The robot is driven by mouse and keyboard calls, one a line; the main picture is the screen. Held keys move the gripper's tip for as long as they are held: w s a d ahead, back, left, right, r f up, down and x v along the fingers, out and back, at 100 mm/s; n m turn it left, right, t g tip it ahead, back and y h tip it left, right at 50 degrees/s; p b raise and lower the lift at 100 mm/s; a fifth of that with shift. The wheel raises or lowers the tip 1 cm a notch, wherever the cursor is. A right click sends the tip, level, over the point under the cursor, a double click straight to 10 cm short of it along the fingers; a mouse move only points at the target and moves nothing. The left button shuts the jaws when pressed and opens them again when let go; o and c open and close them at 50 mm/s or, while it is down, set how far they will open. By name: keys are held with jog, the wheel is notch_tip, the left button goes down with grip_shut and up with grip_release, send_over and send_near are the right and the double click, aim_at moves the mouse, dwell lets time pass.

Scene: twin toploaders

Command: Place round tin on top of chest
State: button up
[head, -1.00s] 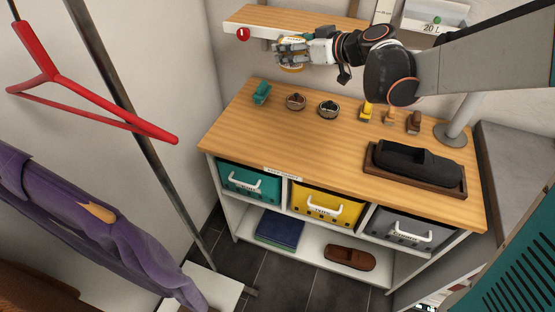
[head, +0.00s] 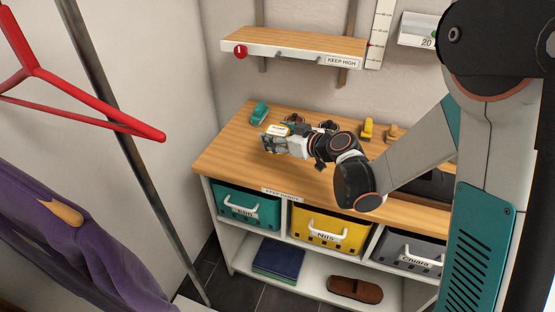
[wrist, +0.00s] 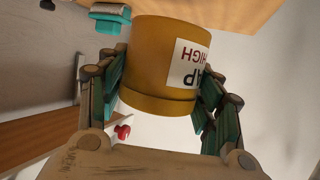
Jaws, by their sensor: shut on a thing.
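The round tin (wrist: 165,65), mustard yellow with a white label, is between the fingers of my gripper (wrist: 160,92) in the wrist view. In the head view the tin (head: 277,130) is mostly hidden by my gripper (head: 273,141), which is shut on it. Both are over the left part of the chest's wooden top (head: 232,148). I cannot tell whether the tin touches the top. The chest has teal, yellow and grey bins beneath its top.
A teal toy (head: 259,113) stands close behind the tin. Round items (head: 328,125) and a yellow toy (head: 367,130) stand further right. The wall shelf (head: 290,42) is empty. A red hanger (head: 85,115) hangs at left. The chest's front-left top is clear.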

notch_tip(320, 180, down, 7)
jog(key=shift+r+b, duration=0.1)
jog(key=shift+b, duration=1.1)
jog(key=shift+r, duration=0.1)
jog(key=o, duration=1.3)
